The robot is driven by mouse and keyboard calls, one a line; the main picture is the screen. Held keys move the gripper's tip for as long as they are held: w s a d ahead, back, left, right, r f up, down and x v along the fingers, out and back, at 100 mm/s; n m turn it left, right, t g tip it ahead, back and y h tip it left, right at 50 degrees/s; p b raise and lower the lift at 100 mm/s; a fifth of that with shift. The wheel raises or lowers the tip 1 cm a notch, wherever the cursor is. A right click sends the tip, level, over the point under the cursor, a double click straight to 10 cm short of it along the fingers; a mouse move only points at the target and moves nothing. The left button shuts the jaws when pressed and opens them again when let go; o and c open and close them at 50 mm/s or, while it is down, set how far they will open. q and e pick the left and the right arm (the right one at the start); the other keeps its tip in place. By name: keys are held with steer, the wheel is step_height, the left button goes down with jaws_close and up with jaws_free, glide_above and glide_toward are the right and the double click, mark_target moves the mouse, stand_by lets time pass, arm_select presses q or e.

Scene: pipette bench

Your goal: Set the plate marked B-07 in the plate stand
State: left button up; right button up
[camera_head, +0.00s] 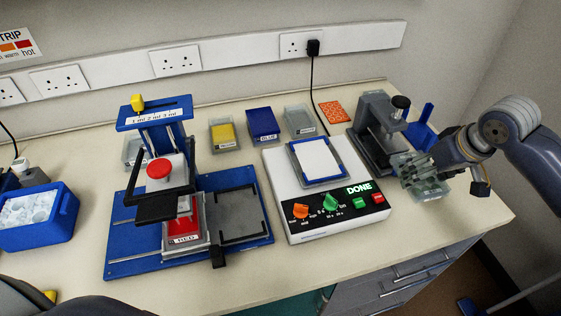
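My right gripper (432,164) reaches in from the right and is at a clear, greenish plate-like piece (424,187) near the right end of the bench. The gripper appears closed on its upper part, and the arm hides some of it. No B-07 mark can be read on it. A blue upright holder (422,113), which looks like the plate stand, is just behind the gripper and partly hidden by it. My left gripper is not in view.
A white device (278,195) reading DONE holds a blue-framed white plate (318,158). A dark grey press (372,120) stands close left of the gripper. Further left are a blue press rig (118,240), small bins and a blue ice box (38,232). The bench's front right corner is clear.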

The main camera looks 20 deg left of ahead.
mark_target(400, 199)
steer(key=shift+w+a+n, duration=0.25)
steer(key=shift+w+n, duration=0.15)
steer(key=shift+w, duration=0.1)
steer(key=shift+f, duration=0.45)
step_height(400, 199, down, 4)
steer(key=shift+d+r+p, duration=0.1)
steer(key=shift+p, duration=0.4)
step_height(400, 199, down, 4)
steer(key=shift+f+p, duration=0.25)
steer(key=shift+p, duration=0.2)
steer(key=shift+f, duration=0.5)
steer(key=o, duration=0.7)
steer(key=shift+f, duration=0.15)
steer(key=shift+o, duration=0.7)
